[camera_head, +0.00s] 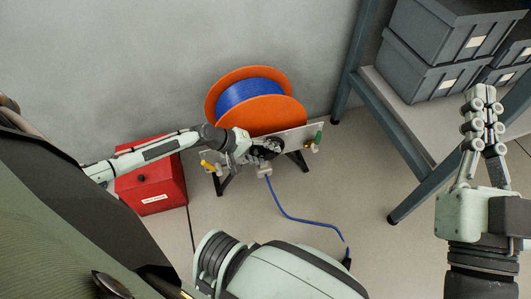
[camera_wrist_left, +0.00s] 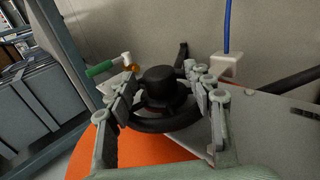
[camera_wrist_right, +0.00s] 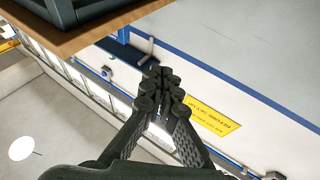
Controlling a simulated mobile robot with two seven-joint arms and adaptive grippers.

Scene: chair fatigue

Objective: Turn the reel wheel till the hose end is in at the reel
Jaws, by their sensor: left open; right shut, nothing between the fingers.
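The reel with orange flanges (camera_head: 265,117) and wound blue hose (camera_head: 247,90) stands on the floor by the wall. Its black wheel (camera_head: 268,147) is on the front plate; in the left wrist view the wheel's hub (camera_wrist_left: 163,86) and rim show. My left gripper (camera_head: 252,148) is at the wheel, open; its fingers (camera_wrist_left: 163,98) stand on either side of the hub. I cannot tell whether they touch it. The blue hose (camera_head: 290,215) runs from a pale guide (camera_head: 264,170) across the floor to a dark hose end (camera_head: 347,254). My right gripper (camera_head: 481,105) is shut and empty, far right.
A red box (camera_head: 150,180) stands left of the reel. A shelf with a blue-grey frame (camera_head: 400,130) and grey crates (camera_head: 425,70) stands at the right. A green-handled valve (camera_wrist_left: 100,68) is close to the wheel. The floor between reel and shelf is largely clear.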

